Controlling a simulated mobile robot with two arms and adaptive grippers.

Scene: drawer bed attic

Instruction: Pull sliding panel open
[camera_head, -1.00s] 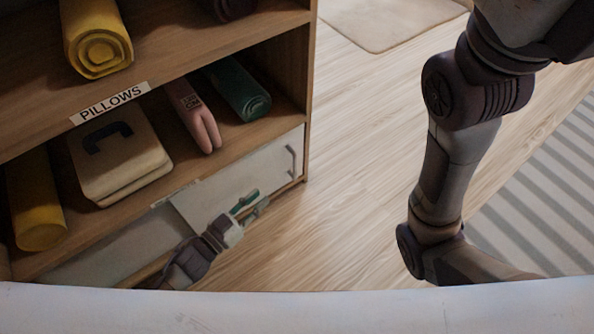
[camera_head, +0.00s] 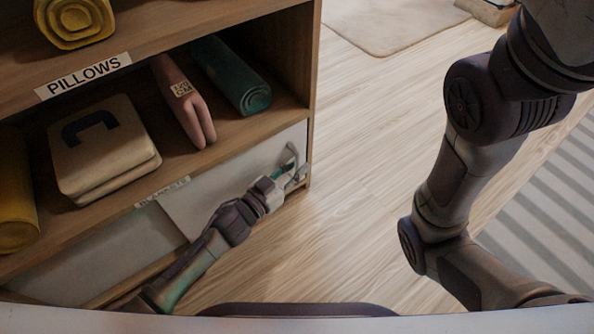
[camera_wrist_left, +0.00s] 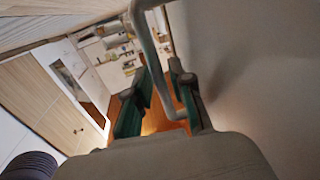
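The white sliding panel (camera_head: 215,185) is at the bottom of the wooden shelf unit, on its right part. A grey bar handle (camera_head: 291,151) stands near the panel's right edge. My left gripper (camera_head: 294,174) is at the handle's lower part, its fingers partly hidden in the head view. In the left wrist view the left gripper (camera_wrist_left: 163,98) has its two green-padded fingers apart. The curved handle (camera_wrist_left: 146,45) passes between them, and I see a gap beside it. My right gripper is outside the frames; only my right arm shows at the right.
A label (camera_head: 84,76) reads PILLOWS. Wooden floor (camera_head: 365,150) lies open to the right, with a rug (camera_head: 390,25) behind.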

